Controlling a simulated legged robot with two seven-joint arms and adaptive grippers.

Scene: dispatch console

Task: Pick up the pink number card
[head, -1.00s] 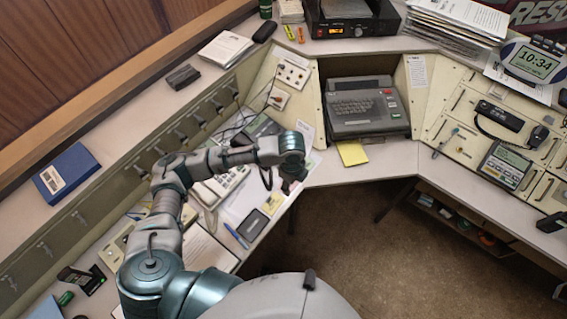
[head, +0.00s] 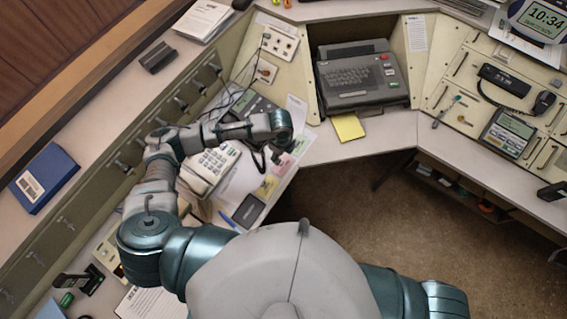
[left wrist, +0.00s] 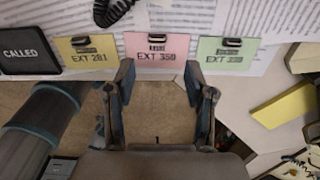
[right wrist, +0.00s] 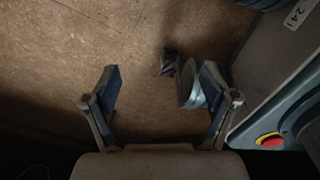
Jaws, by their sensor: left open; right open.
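The pink number card (left wrist: 150,59), marked EXT with a dark clip on top, lies at the desk's front edge in the left wrist view. It sits between a yellow card (left wrist: 88,61) and a green card (left wrist: 222,60). In the head view the pink card (head: 285,161) shows just beside my left gripper (head: 272,156). In the left wrist view my left gripper (left wrist: 158,82) is open and empty, its fingertips at the card's near edge. Contact cannot be told. My right gripper (right wrist: 160,82) is open and empty above the floor.
A yellow pad (head: 348,127) and a grey keyboard machine (head: 362,78) are to the right. A phone (head: 210,166) is left of my gripper. The floor (head: 345,205) before the desk is open.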

